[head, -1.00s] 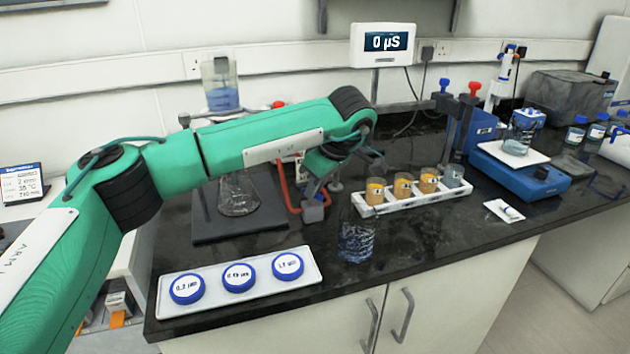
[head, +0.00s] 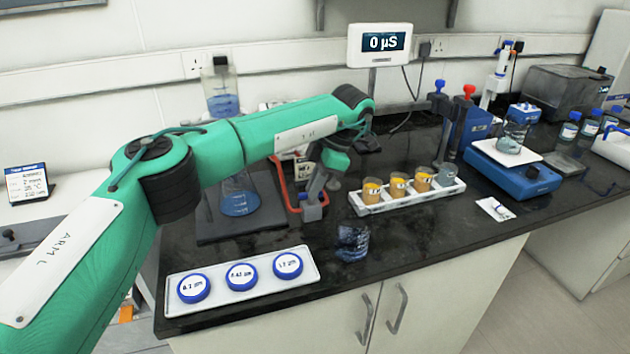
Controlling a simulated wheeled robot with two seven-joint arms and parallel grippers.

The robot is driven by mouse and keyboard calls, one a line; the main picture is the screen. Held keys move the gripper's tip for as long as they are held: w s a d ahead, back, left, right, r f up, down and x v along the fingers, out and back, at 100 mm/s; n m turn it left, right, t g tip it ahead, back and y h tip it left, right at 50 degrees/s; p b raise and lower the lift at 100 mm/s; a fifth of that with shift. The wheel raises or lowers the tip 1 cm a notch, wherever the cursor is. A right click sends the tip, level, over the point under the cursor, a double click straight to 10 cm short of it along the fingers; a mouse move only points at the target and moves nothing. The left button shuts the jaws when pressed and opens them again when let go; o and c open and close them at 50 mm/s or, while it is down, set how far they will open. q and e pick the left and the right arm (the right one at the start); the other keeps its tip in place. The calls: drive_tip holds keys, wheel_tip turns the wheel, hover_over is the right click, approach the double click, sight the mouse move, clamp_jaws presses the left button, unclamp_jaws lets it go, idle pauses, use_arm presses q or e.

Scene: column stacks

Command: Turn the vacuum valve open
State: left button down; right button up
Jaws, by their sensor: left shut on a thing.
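My left gripper (head: 314,197) points down beside the red vacuum hose (head: 277,182), behind the middle of the counter's front edge. It is shut on what appears to be the vacuum valve; the jaws and arm hide most of it, so its handle angle cannot be told. A grey-blue block (head: 312,213) shows just below the fingers. A conical flask (head: 239,200) stands left of the gripper with blue liquid in its bottom. My right gripper is not in view.
A white tray (head: 247,297) with several blue-rimmed filter discs lies front left. A small glass beaker (head: 352,243) stands near the front edge. A white rack (head: 405,203) of orange-filled cups is right of the gripper. A blue balance (head: 515,178) stands farther right.

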use_arm(q)
drive_tip(key=shift+w+n, duration=0.1)
drive_tip(key=shift+n, duration=0.6)
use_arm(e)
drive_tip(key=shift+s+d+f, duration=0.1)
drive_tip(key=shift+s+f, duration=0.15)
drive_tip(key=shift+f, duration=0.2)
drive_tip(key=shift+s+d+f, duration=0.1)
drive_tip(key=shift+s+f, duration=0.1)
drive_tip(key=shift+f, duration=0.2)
use_arm(q)
drive_tip(key=c, duration=1.5)
unclamp_jaws()
